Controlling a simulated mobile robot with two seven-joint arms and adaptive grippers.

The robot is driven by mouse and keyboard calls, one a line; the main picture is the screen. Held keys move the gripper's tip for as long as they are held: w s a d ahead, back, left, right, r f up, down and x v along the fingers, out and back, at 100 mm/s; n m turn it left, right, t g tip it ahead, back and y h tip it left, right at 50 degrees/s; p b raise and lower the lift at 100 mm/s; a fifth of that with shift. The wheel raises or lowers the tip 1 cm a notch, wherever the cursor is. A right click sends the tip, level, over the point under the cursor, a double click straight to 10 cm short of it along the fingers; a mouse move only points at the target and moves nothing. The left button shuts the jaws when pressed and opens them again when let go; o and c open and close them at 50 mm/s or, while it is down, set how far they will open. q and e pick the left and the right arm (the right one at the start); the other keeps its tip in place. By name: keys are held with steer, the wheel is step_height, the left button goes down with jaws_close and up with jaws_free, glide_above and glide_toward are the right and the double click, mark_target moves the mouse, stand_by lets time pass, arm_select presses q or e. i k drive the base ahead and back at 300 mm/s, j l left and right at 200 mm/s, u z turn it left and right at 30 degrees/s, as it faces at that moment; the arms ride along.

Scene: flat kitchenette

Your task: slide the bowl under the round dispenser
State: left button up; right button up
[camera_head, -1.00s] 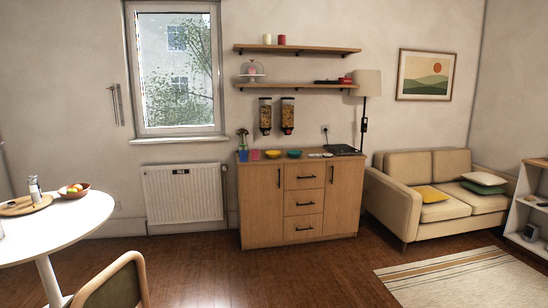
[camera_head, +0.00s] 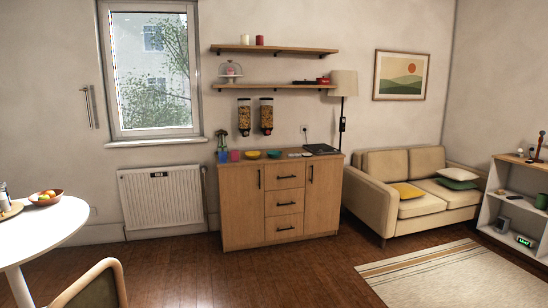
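Two dispensers with golden-brown contents hang on the wall above the wooden sideboard (camera_head: 243,205), a left one (camera_head: 244,118) and a right one (camera_head: 266,117). They are too small for me to tell which is the round one. A yellow bowl (camera_head: 252,155) stands on the sideboard top, roughly below the gap between the dispensers. A teal bowl (camera_head: 274,154) stands just right of it, slightly right of the right dispenser. Both bowls look upright, and I cannot make out their contents. Neither of my grippers is in view.
A pink cup (camera_head: 235,156) and a blue pot with a plant (camera_head: 223,156) stand left of the bowls. A dark flat appliance (camera_head: 320,149) lies at the right. A round white table (camera_head: 45,225) and chair (camera_head: 95,285) are at left. Floor before the sideboard is clear.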

mark_target(253, 156)
steer(key=z, duration=0.1)
steer(key=i, duration=4.1)
